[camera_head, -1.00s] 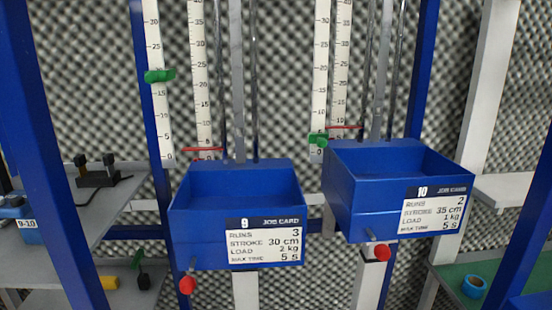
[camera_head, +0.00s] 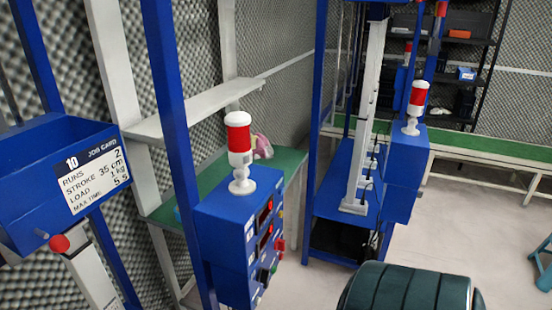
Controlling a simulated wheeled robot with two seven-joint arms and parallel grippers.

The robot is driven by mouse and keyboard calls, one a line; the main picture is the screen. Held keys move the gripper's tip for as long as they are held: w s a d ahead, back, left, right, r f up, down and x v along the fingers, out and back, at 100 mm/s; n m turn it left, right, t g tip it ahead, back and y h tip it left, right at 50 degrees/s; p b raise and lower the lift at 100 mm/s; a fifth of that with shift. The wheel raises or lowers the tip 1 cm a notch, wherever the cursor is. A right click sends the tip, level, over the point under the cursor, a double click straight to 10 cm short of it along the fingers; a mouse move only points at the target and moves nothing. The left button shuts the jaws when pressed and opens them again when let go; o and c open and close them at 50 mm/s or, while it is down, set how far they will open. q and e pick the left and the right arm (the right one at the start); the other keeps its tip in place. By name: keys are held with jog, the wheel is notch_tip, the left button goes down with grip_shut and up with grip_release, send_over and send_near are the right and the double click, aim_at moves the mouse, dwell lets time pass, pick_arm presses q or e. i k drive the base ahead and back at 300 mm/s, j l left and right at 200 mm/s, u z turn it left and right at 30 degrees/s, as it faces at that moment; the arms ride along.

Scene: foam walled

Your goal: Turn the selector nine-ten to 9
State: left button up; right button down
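A blue control box (camera_head: 240,235) stands in the middle left, with a red and white signal lamp (camera_head: 239,152) on top. Its narrow right-hand face carries red lit displays (camera_head: 266,222) and several small controls, including a red one (camera_head: 281,245) and a dark one low down (camera_head: 263,275). These are small and seen at a slant, so I cannot tell which is a selector, read any label or see a setting. A blue bin (camera_head: 40,190) with job card 10 (camera_head: 92,180) hangs at the left. Neither of my grippers is in view.
A blue upright (camera_head: 168,110) stands just left of the control box. A green-topped bench (camera_head: 215,180) lies behind it. Another blue rack (camera_head: 335,185) with a second signal lamp (camera_head: 418,98) stands further right. Pale floor (camera_head: 475,225) is open at the right.

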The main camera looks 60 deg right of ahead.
aim_at(263, 275)
jog(key=z, duration=1.55)
jog(key=u, duration=0.4)
jog(key=l+u, duration=1.15)
jog(key=k+l+u, duration=0.1)
jog(key=l, duration=0.35)
jog(key=k+l, duration=0.1)
jog(key=l, duration=0.35)
jog(key=k+l+u, duration=0.15)
jog(key=l, duration=0.25)
jog(key=l+u, duration=0.1)
jog(key=l, duration=0.35)
jog(key=k+l, duration=0.2)
jog(key=l, duration=0.2)
jog(key=k+l, duration=0.1)
jog(key=l, duration=0.3)
jog(key=k+l, duration=0.15)
jog(key=l, duration=0.25)
jog(key=u, duration=0.05)
